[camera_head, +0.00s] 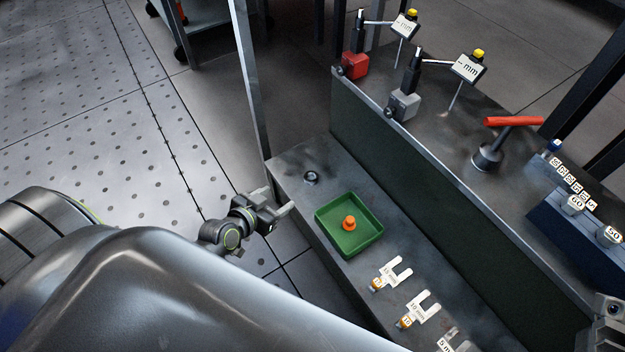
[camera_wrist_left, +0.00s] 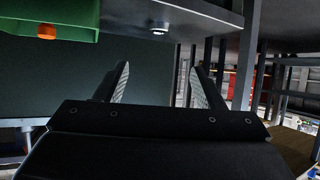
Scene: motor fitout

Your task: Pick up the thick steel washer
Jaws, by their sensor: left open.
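The thick steel washer (camera_head: 311,177) is a small dark grey ring lying flat near the far left end of the narrow grey bench. In the left wrist view, which looks upside down, what seems to be the washer (camera_wrist_left: 158,31) shows at the top, beyond the fingers. My left gripper (camera_head: 279,199) is open and empty, just off the bench's left edge, to the lower left of the washer and apart from it. Its two spread fingers also show in the left wrist view (camera_wrist_left: 160,82).
A green tray (camera_head: 327,230) with an orange knobbed piece (camera_head: 349,223) stands close to the washer. White forked shims (camera_head: 391,273) lie farther along the bench. A dark green upright panel (camera_head: 400,150) runs behind. A grey post (camera_head: 250,90) rises near the bench's far end.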

